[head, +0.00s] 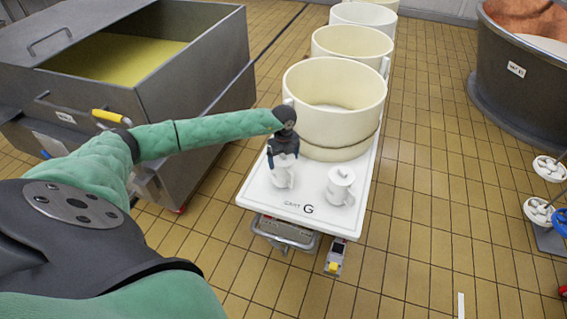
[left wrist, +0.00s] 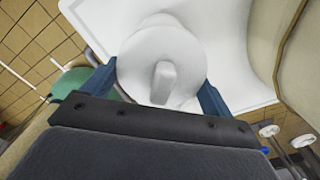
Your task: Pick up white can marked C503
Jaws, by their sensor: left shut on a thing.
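Two white cans with lids stand on the near end of a white cart top (head: 300,208) marked G. My left gripper (head: 284,160) comes down from above on the left white can (head: 283,176) and is shut on it. In the left wrist view the can (left wrist: 150,55) sits between the two blue fingers (left wrist: 163,92), with its lid knob facing the camera. The can looks upright at or just over the cart top; I cannot tell if it touches. The other white can (head: 341,186) stands to its right, apart. No C503 marking is readable. My right gripper is not in view.
A large cream tub (head: 330,100) stands on the cart just behind the cans, with more cream tubs (head: 352,45) in a row beyond. A grey metal vat (head: 190,75) is at left, a dark round vat (head: 500,85) at right. Tiled floor right of the cart is mostly clear.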

